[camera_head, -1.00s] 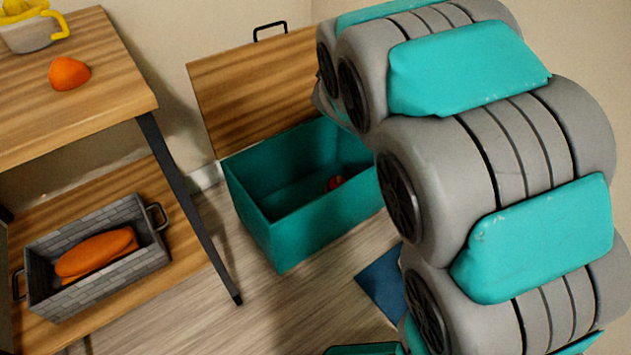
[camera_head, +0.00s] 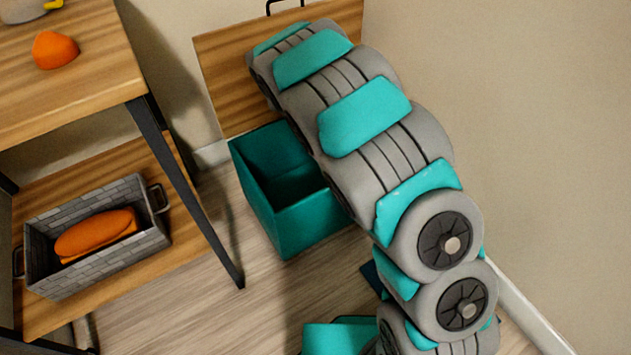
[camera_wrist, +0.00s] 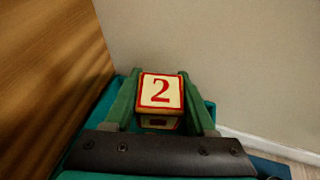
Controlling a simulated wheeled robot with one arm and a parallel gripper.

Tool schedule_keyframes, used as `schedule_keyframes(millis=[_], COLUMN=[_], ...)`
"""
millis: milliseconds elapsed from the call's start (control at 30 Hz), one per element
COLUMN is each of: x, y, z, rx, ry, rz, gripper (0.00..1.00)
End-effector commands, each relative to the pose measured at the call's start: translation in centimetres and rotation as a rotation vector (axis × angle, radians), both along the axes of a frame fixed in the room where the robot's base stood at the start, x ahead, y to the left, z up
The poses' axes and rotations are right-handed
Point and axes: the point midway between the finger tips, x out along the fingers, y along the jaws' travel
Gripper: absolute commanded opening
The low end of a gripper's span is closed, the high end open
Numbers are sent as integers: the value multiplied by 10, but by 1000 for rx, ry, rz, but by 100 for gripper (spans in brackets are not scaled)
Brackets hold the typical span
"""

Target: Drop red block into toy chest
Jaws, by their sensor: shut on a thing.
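The red block (camera_wrist: 160,91) is a cube with a cream face, red edges and a red "2", seen in the wrist view. My gripper (camera_wrist: 160,82) is shut on it, with one green finger on each side. The toy chest (camera_head: 290,226) is a teal box on the floor in the head view, its wooden lid (camera_head: 222,84) raised open. My arm reaches across the chest's right side and hides part of its opening. My gripper and the block are hidden behind the arm in the head view. Teal surfaces show around my gripper in the wrist view.
A wooden shelf unit (camera_head: 70,100) with dark metal legs stands left of the chest. It holds an orange object (camera_head: 54,50) on top and a grey brick-patterned basket (camera_head: 95,270) with an orange item below. Walls close in behind and right.

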Motion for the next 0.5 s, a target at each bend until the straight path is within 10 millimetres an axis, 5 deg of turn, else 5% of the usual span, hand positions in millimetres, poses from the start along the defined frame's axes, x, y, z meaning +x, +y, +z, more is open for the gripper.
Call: schedule_keyframes(millis=[200,500], x=[-17,-38], y=[39,63], z=[-72,-117], rx=[-4,-1], ry=[4,2], rz=[-64,-109], gripper=[1,1])
